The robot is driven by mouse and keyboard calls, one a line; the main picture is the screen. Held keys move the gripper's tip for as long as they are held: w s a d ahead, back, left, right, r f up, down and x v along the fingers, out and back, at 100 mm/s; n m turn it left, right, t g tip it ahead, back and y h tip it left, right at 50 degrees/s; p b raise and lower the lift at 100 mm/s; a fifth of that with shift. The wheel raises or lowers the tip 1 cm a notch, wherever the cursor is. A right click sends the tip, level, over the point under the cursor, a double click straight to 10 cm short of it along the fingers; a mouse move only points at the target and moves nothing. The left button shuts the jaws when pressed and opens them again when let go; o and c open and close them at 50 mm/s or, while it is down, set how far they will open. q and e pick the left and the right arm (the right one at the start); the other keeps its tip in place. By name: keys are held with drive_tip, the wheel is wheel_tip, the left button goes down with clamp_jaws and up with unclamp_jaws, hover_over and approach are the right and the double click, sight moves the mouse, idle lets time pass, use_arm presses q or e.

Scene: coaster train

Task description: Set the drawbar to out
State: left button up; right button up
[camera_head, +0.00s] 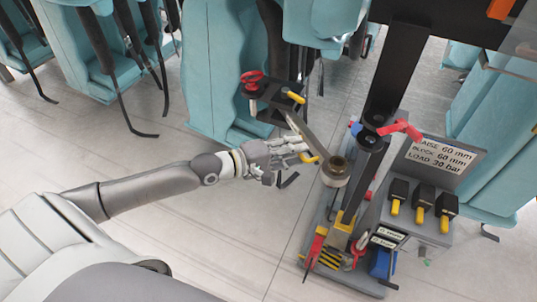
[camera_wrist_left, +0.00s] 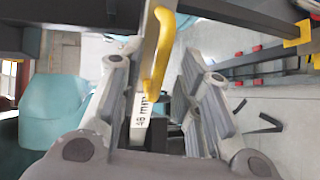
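My left gripper (camera_head: 290,155) is in the middle of the head view, beside a grey metal bar (camera_head: 316,138). The bar slants down to a round brownish fitting (camera_head: 336,170). In the left wrist view the bar, marked "48 mm" (camera_wrist_left: 141,110), and its yellow handle (camera_wrist_left: 160,60) stand between the spread fingers (camera_wrist_left: 152,70). The fingers look open, with a gap on both sides. A black bracket (camera_head: 270,97) with a red ring and a yellow grip is just above the gripper. No part is labelled as the drawbar, so I cannot tell which it is. My right gripper is out of view.
A black post (camera_head: 400,65) with a red lever (camera_head: 401,129) stands right of the gripper. A control box (camera_head: 425,215) with several yellow-tipped switches and a sign (camera_head: 440,160) is beyond it. Teal seats (camera_head: 225,70) line the back. The floor (camera_head: 230,245) at lower middle is clear.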

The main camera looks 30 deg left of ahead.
use_arm(q)
drive_tip(key=v, duration=1)
drive_tip(key=shift+s+r, duration=0.15)
drive_tip(key=shift+s, duration=0.05)
drive_tip(key=shift+a, duration=0.15)
idle(0.5)
